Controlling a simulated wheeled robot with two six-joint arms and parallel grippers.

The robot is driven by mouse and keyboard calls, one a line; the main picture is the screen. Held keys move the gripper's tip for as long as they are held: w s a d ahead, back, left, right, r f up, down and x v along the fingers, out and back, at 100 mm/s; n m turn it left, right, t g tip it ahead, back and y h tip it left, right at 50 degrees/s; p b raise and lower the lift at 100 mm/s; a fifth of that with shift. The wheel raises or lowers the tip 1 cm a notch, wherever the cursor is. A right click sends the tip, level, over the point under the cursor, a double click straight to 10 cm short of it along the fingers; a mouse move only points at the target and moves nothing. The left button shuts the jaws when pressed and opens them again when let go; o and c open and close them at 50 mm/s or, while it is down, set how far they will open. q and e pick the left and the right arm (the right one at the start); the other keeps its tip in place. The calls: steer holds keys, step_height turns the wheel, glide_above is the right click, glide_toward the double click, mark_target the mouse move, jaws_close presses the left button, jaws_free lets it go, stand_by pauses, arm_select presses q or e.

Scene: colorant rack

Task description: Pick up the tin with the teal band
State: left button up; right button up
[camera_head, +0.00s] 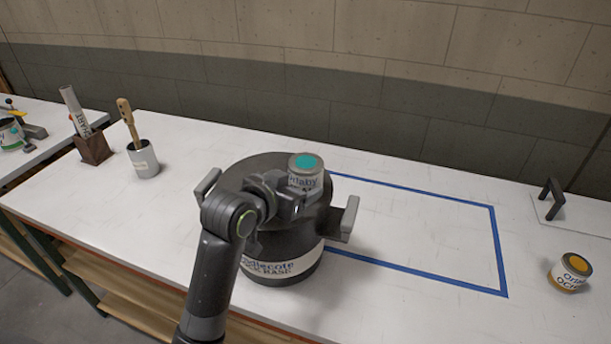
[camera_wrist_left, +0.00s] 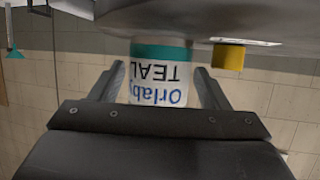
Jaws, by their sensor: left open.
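The tin with the teal top (camera_head: 305,173) stands upright on the lid of a large dark bucket (camera_head: 285,275). In the left wrist view, which is upside down, the tin (camera_wrist_left: 160,85) shows a teal band and a white label reading "Orlab" and "TEAL". My left gripper (camera_head: 300,198) is open at the tin, its wrist hiding the lower part. In the wrist view its fingers (camera_wrist_left: 159,72) lie on both sides of the tin, with a small gap on each side. My right gripper is not in view.
The bucket has grey side handles (camera_head: 348,218). A blue tape rectangle (camera_head: 496,250) marks bare table to its right. An ochre tin (camera_head: 570,273) and a dark handle on a plate (camera_head: 551,199) are far right. A stick pot (camera_head: 144,160) and a brown holder (camera_head: 94,148) stand left.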

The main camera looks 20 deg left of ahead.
mark_target(297, 184)
arm_select(q)
steer(key=x, duration=0.3)
steer(key=shift+w+r+p, duration=0.15)
steer(key=shift+w+p, duration=0.05)
steer(key=shift+p, duration=0.2)
steer(key=shift+w+d+f, duration=0.15)
steer(key=shift+w+f, duration=0.1)
steer(key=shift+w, duration=0.15)
steer(key=shift+c, duration=0.4)
steer(key=c, duration=0.6)
step_height(297, 184, up, 10)
steer(key=shift+s+f+b, duration=0.1)
steer(key=shift+b, duration=0.35)
steer(key=shift+c, duration=0.2)
steer(key=s+a+f+n+y+b, duration=0.1)
steer(key=s+a+f+n+y, duration=0.1)
steer(key=s, duration=0.6)
steer(key=shift+a+n+t+y, duration=0.3)
steer(key=shift+n+y, duration=0.1)
steer(key=shift+y, duration=0.2)
